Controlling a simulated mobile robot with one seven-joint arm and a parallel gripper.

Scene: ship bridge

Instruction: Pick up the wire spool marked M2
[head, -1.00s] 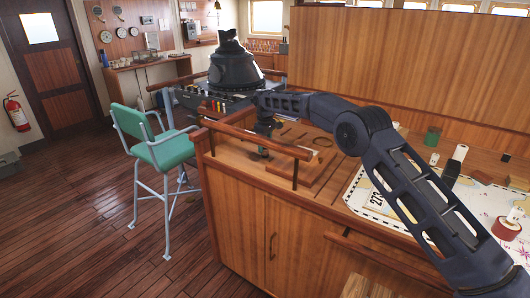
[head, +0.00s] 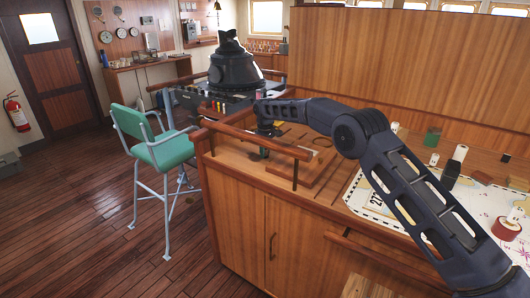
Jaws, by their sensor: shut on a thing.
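My gripper (head: 265,146) points down over the left end of the wooden chart counter (head: 230,160), behind the front rail. It is small and dark here, and its fingers are hard to make out. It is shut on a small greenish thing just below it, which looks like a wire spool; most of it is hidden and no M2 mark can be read. A green spool-like thing (head: 432,137) stands at the back of the counter. A red spool-like thing (head: 507,228) stands on the chart at the right. No mark is legible on either.
A wooden rail (head: 258,137) runs along the counter's front left edge, close to my gripper. A chart (head: 365,198) covers the right side, partly behind my arm. A green chair (head: 160,150) stands left of the counter. A tall wooden panel (head: 400,60) rises behind.

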